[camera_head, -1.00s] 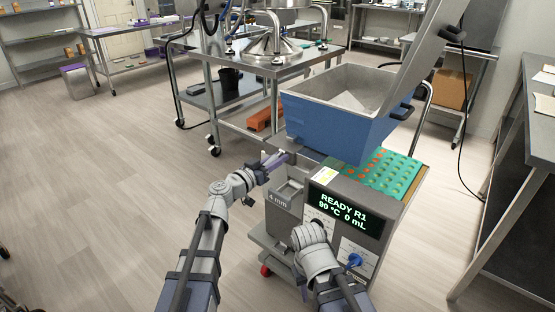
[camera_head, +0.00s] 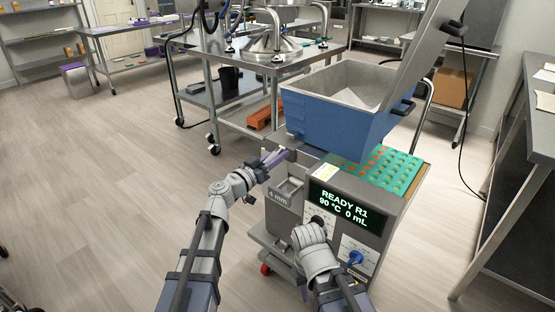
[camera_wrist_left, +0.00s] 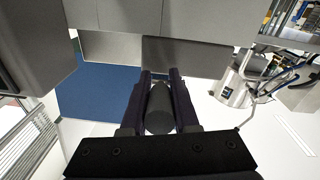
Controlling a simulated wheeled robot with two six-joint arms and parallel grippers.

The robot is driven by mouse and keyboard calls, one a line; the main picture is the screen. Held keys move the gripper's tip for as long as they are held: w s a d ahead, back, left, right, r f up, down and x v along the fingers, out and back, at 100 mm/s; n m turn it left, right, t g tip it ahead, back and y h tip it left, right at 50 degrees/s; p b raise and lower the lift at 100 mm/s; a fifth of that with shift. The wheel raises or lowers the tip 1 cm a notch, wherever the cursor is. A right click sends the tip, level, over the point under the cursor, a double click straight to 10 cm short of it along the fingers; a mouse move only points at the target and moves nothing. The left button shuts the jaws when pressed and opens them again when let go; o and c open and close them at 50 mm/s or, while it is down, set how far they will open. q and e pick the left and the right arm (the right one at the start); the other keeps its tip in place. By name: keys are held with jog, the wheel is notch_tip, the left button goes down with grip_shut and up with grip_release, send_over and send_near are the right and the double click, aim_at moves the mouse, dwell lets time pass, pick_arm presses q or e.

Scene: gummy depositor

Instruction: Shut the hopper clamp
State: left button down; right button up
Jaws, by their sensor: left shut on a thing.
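The blue hopper (camera_head: 335,122) sits on top of the grey depositor, with its tall lid raised. My left gripper (camera_head: 277,156) is at the machine's left side, just below the hopper. In the left wrist view its two dark fingers (camera_wrist_left: 160,92) are shut on a dark grey cylindrical grip (camera_wrist_left: 159,110), apparently the hopper clamp's handle. The rest of the clamp cannot be made out. My right gripper is in front of the control panel; its wrist (camera_head: 312,250) shows, but its fingertips are hidden.
The display (camera_head: 338,205) reads READY R1, 90 °C, 0 mL. A blue knob (camera_head: 355,257) is on the panel. A steel cart (camera_head: 250,75) stands behind; floor at left is clear.

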pick_arm(q)
jog(key=t+b, duration=0.1)
jog(key=h+b, duration=0.1)
jog(key=b, duration=0.1)
jog(key=shift+w+d+f+t, duration=0.1)
jog(key=shift+f+t, duration=0.2)
jog(key=shift+t, duration=0.1)
pick_arm(e)
notch_tip(320, 180, down, 5)
jog(key=shift+r, duration=0.2)
pick_arm(q)
jog(key=c, duration=0.7)
grip_release()
jog(key=shift+b+v, duration=1.15)
jog(key=shift+v, duration=2.75)
pick_arm(e)
jog(key=shift+f, duration=0.9)
pick_arm(q)
jog(key=shift+w, duration=0.1)
